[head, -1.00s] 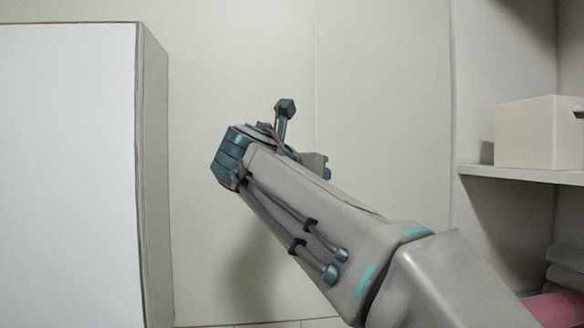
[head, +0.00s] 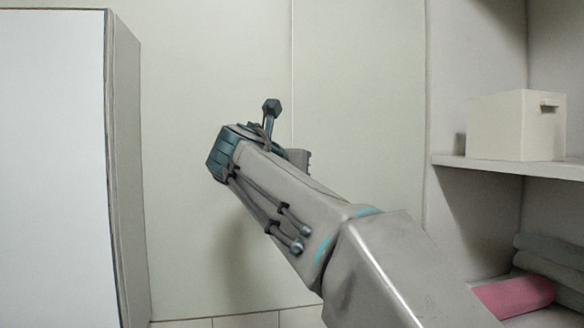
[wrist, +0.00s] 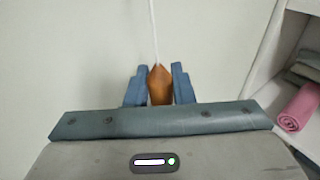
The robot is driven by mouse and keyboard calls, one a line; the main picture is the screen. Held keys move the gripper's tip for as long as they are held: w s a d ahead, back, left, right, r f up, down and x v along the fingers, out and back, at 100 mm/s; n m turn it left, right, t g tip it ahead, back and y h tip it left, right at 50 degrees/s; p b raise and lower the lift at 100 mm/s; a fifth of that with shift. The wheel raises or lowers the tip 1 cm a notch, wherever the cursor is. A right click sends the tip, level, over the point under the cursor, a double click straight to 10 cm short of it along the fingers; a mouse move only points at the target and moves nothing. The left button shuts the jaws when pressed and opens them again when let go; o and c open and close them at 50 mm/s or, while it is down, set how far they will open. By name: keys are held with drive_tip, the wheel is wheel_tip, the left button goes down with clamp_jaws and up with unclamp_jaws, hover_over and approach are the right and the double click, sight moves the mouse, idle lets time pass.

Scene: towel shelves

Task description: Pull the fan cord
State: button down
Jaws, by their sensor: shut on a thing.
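In the wrist view, a thin white cord (wrist: 153,30) runs down from the top edge to an orange-brown wooden pull knob (wrist: 160,84). My gripper (wrist: 160,88) has its two blue fingers on either side of the knob and is shut on it. The upper end of the cord is out of view. In the head view, my arm reaches up and to the left in front of the wall. The gripper's fingers, the knob and the cord are hidden there, and the fan is not in view.
A white cabinet (head: 50,170) stands at the left. At the right, a shelf (head: 500,168) holds a cream box (head: 500,128). Below it lie a pink rolled towel (head: 515,296) and grey-green folded towels (head: 550,262). The wall (head: 360,110) between is bare.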

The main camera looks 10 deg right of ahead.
drive_tip(key=shift+f+b, duration=0.3)
drive_tip(key=shift+f, duration=0.3)
drive_tip(key=c, duration=1.2)
unclamp_jaws()
drive_tip(key=shift+o, duration=0.2)
drive_tip(key=b+v, duration=0.1)
drive_tip(key=v, duration=1.3)
drive_tip(key=shift+b, duration=0.3)
drive_tip(key=shift+f, duration=0.1)
